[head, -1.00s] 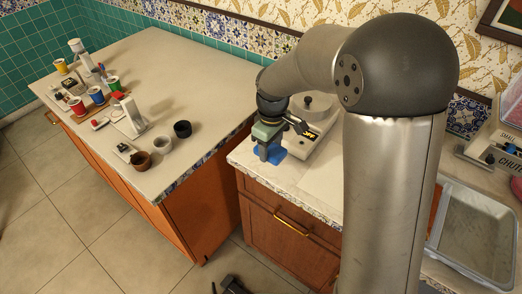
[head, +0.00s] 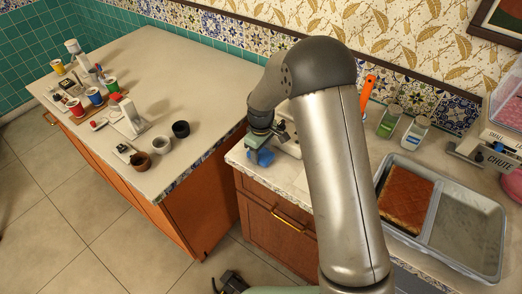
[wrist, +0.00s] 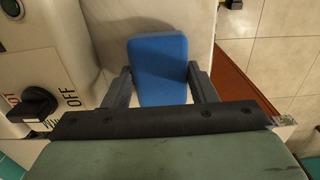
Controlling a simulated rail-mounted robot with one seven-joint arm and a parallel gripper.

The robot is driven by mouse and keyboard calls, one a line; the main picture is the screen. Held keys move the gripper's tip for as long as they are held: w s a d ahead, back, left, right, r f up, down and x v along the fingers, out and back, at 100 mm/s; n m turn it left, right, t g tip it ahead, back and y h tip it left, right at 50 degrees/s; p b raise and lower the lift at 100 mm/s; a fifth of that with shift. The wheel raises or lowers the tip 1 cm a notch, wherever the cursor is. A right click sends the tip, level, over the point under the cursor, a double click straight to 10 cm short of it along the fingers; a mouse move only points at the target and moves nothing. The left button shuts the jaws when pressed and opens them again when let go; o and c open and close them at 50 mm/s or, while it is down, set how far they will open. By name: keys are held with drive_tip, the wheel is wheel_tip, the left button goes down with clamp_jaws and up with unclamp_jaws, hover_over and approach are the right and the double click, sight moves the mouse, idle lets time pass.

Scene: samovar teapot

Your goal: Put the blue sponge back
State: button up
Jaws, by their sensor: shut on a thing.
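The blue sponge (wrist: 158,58) is held between the two fingers of my gripper (wrist: 160,80) in the wrist view. The fingers press on its left and right sides, and its broad blue face shows. In the head view the sponge (head: 263,157) is below my gripper (head: 259,141), near the front left corner of the right-hand counter (head: 309,183). A dark shadow lies beside the sponge on the counter. I cannot tell whether its lower end touches the counter.
A white appliance with a black OFF knob (wrist: 32,104) stands close on the left in the wrist view. A gap separates this counter from the left counter (head: 150,70), which holds cups and several small items. A metal tray (head: 465,222) with a brown cake (head: 405,198) is at right.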

sight(261, 153)
drive_tip(key=shift+f, duration=0.1)
drive_tip(key=shift+f, duration=0.15)
drive_tip(key=o, duration=0.9)
wheel_tip(261, 153, up, 13)
drive_tip(key=b, duration=0.2)
drive_tip(key=s+d+r+m, duration=0.3)
drive_tip(key=s+d, duration=0.2)
drive_tip(key=s, duration=0.2)
drive_tip(key=s+d+r+m, duration=0.3)
drive_tip(key=s+d, duration=0.3)
drive_tip(key=s, duration=0.1)
drive_tip(key=s+d+m, duration=0.1)
drive_tip(key=s, duration=0.4)
drive_tip(key=s+d+f+m, duration=0.1)
drive_tip(key=s+d+m, duration=0.1)
drive_tip(key=s, duration=0.3)
drive_tip(key=s+d+m, duration=0.1)
drive_tip(key=s+m, duration=0.1)
drive_tip(key=s, duration=0.3)
drive_tip(key=shift+s+d+f+t, duration=0.2)
drive_tip(key=shift+d+f+t, duration=0.15)
drive_tip(key=shift+t, duration=0.05)
